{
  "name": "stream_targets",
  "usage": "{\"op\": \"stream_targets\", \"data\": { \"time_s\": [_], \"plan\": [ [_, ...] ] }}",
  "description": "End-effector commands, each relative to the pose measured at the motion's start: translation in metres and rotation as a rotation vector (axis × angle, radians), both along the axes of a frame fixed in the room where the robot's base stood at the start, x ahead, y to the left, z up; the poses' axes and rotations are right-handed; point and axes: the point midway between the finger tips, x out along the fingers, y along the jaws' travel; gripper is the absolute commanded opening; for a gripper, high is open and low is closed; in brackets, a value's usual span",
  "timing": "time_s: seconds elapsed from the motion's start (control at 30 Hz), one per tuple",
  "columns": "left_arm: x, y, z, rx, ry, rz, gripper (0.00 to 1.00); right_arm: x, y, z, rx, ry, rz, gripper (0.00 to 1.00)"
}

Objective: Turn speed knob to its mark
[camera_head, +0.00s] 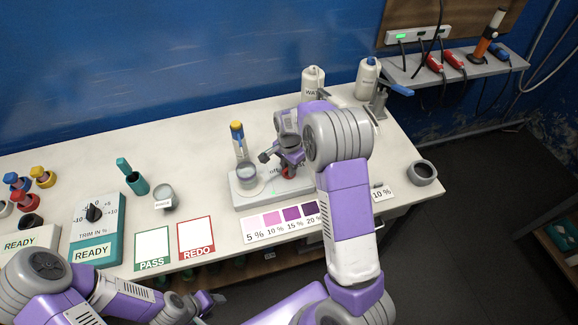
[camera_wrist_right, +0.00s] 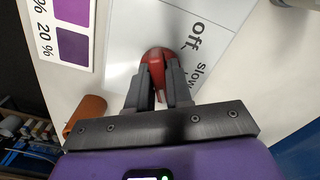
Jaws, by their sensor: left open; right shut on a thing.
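The speed knob is red; in the right wrist view the knob (camera_wrist_right: 154,56) sits between the fingers of my right gripper (camera_wrist_right: 158,88), which is shut on it. The words "Off" and "slow" are printed on the white plate (camera_wrist_right: 130,45) beside it. In the head view, a bit of the red knob (camera_head: 287,172) shows under my right gripper (camera_head: 279,164) on the front right of the white stirrer (camera_head: 243,202). The knob's pointer and mark cannot be made out. My left gripper (camera_head: 207,303) is open and empty at the table's front edge.
A glass beaker (camera_head: 246,176) stands on the stirrer's left part, with a yellow-topped item (camera_head: 238,138) behind it. A purple shade card (camera_head: 282,221) lies in front. PASS (camera_head: 152,248) and REDO (camera_head: 196,237) cards lie left. A grey ring-shaped dish (camera_head: 422,172) is at right.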

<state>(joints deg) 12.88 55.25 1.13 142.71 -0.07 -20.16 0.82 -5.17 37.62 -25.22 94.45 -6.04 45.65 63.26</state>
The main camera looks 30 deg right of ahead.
Motion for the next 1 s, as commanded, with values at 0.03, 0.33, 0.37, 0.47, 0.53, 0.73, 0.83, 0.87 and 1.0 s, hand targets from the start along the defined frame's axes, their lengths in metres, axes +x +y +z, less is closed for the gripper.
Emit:
{"op": "stream_targets", "data": {
  "time_s": [0.03, 0.33, 0.37, 0.47, 0.53, 0.73, 0.83, 0.87, 1.0],
  "plan": [
    [0.0, 0.0, 0.0, 0.0, 0.0, 0.0, 0.52, 0.001, 0.0, 0.001, 0.0, -0.002, -0.006, 0.0],
    [0.0, 0.0, 0.0, 0.0, 0.0, 0.0, 0.52, 0.001, 0.0, 0.0, 0.0, -0.002, -0.013, 0.0],
    [0.0, 0.0, 0.0, 0.0, 0.0, 0.0, 0.52, 0.001, 0.0, 0.0, 0.0, -0.002, -0.013, 0.0],
    [0.0, 0.0, 0.0, 0.0, 0.0, 0.0, 0.52, 0.001, 0.0, 0.0, 0.0, -0.002, -0.013, 0.21],
    [0.0, 0.0, 0.0, 0.0, 0.0, 0.0, 0.52, 0.0, 0.0, 0.0, 0.0, -0.002, -0.013, 0.32],
    [0.0, 0.0, 0.0, 0.0, 0.0, 0.0, 0.52, 0.0, 0.0, 0.0, -0.001, -0.001, -0.011, 0.4],
    [0.0, 0.0, 0.0, 0.0, 0.0, 0.0, 0.52, 0.0, 0.0, 0.0, 0.0, -0.001, -0.011, 0.4],
    [0.0, 0.0, 0.001, 0.0, 0.0, 0.0, 0.52, 0.0, 0.0, 0.001, 0.0, -0.001, -0.011, 0.4],
    [0.0, 0.0, 0.003, 0.0, 0.0, 0.0, 0.52, 0.001, 0.0, 0.014, -0.001, -0.005, -0.01, 0.4]
  ]
}}
